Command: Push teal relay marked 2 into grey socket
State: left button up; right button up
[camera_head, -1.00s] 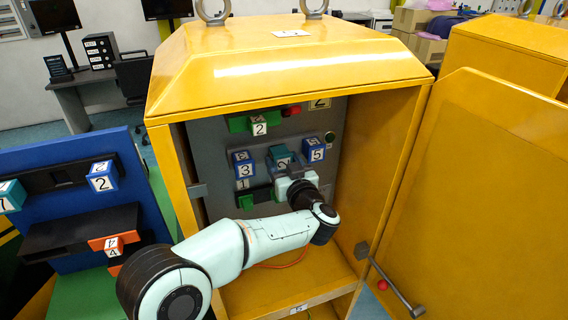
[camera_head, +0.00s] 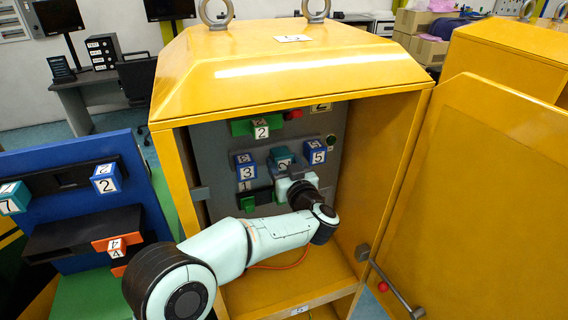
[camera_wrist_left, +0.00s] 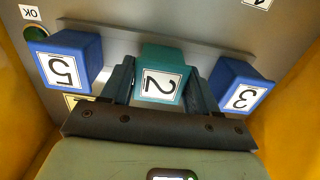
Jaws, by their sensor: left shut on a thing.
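The teal relay marked 2 (camera_wrist_left: 161,76) is between the fingers of my left gripper (camera_wrist_left: 160,90) in the left wrist view, its label facing the camera and upside down. The gripper is shut on it. In the head view the relay (camera_head: 282,157) sits on the cabinet's back panel between two blue relays, partly covered by my gripper. The grey strip (camera_wrist_left: 210,52) behind the relays shows in the wrist view. The relay hides its socket, so I cannot tell how deep it sits. My right gripper is not in view.
Blue relays marked 5 (camera_wrist_left: 65,62) and 3 (camera_wrist_left: 240,88) stand close on both sides. A blue rack (camera_head: 140,170) stands at left.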

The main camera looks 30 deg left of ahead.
pick_arm(q)
jog(key=shift+r, duration=0.1)
jog(key=o, duration=1.2)
jog(key=shift+w+a, duration=0.1)
